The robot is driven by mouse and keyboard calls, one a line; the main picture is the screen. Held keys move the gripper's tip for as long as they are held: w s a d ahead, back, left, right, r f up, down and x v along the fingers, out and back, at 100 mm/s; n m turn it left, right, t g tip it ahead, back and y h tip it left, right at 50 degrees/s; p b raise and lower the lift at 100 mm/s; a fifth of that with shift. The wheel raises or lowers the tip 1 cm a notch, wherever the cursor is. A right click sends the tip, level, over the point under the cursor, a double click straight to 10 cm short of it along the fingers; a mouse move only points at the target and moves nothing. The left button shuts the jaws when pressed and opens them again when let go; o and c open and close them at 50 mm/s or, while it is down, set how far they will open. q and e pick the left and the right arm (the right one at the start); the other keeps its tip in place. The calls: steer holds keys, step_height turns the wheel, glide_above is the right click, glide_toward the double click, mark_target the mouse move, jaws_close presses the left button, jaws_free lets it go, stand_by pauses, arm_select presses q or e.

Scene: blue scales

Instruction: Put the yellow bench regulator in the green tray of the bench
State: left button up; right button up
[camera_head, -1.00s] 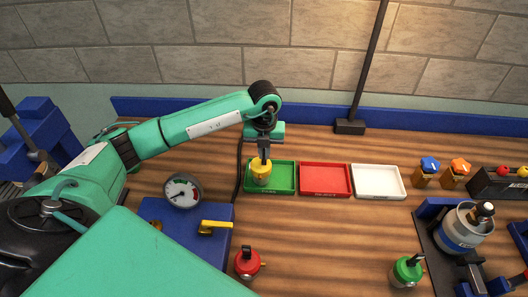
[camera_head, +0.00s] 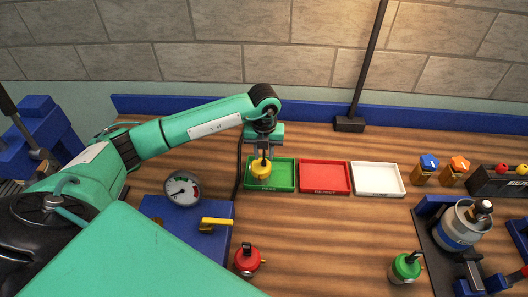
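The yellow bench regulator (camera_head: 261,170) stands upright in the left part of the green tray (camera_head: 284,185), its black top pointing up. My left gripper (camera_head: 264,151) is just above it, with its fingers spread to either side of the black top; it looks open. The fingers are small in the view, and whether they still touch the regulator is hard to see. My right gripper is not in view.
A red tray (camera_head: 325,191) and a white tray (camera_head: 377,181) sit right of the green one. A red regulator (camera_head: 247,262) and a green regulator (camera_head: 404,269) stand nearer. A blue box (camera_head: 190,234) with a gauge (camera_head: 183,188) is at left. The middle front is clear.

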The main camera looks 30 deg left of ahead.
arm_select(q)
step_height(320, 180, up, 12)
steer(key=b, duration=0.4)
steer(key=shift+f, duration=0.1)
stand_by(0.3)
